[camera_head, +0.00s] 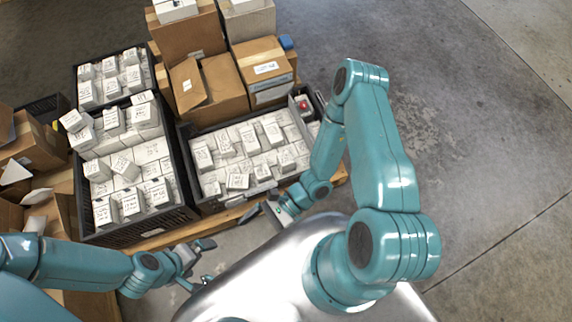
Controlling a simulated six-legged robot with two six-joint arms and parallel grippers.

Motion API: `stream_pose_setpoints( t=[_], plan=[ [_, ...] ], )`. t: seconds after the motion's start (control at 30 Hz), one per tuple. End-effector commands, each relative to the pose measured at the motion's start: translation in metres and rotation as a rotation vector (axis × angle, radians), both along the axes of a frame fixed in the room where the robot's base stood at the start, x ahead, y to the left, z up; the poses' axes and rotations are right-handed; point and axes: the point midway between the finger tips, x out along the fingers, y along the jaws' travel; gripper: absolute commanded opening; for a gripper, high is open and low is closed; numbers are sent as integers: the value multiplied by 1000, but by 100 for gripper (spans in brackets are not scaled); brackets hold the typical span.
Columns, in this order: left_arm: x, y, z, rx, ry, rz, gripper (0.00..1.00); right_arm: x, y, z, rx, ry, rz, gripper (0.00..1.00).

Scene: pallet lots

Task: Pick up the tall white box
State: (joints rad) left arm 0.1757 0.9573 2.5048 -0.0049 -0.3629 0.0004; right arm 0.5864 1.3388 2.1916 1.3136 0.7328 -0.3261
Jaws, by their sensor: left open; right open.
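Many small white boxes with dark writing fill the black crates, and I cannot tell which one is the tall white box. A group of white boxes (145,112) stands higher than its neighbours in the left crate (140,232). More white boxes (250,150) lie packed in the right crate (205,208). My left gripper (207,263) is open and empty, in front of the crates near the pallet's front edge. My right gripper (262,205) is open, by the front edge of the right crate. Neither gripper visibly holds a box.
Brown cartons (212,85) are stacked behind the right crate. A third crate of white boxes (110,75) stands at the back left. A red round item (304,105) lies at the right crate's back right corner. The wooden pallet (155,238) shows in front; the floor on the right (470,130) is clear.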

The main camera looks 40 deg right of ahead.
Motion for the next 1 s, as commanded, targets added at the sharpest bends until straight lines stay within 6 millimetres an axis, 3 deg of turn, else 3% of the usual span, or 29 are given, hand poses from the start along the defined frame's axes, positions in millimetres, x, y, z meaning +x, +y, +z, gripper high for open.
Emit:
stream_pose_setpoints(
  t=[0.03,0.13,0.2,0.3,0.4,0.5,0.63,1.0],
  plan=[
    [0,0,-32,0,0,0,100,25,-1,-37,64,46,-196,94],
    [0,0,-61,0,0,0,100,82,-31,-84,142,84,-634,94],
    [0,0,-80,0,0,0,100,110,-71,-124,141,73,-938,94],
    [0,0,-100,0,0,0,100,124,-134,-175,72,29,-1306,94],
    [0,0,-113,0,0,0,100,116,-185,-210,-30,-24,-1561,94],
    [0,0,-118,0,0,0,100,104,-215,-227,-114,-63,-1704,94],
    [0,0,-123,0,0,0,100,107,-230,-235,-156,-87,-1759,94],
    [0,0,-149,0,0,0,100,182,-248,-262,-151,-88,-1759,94]
  ],
)
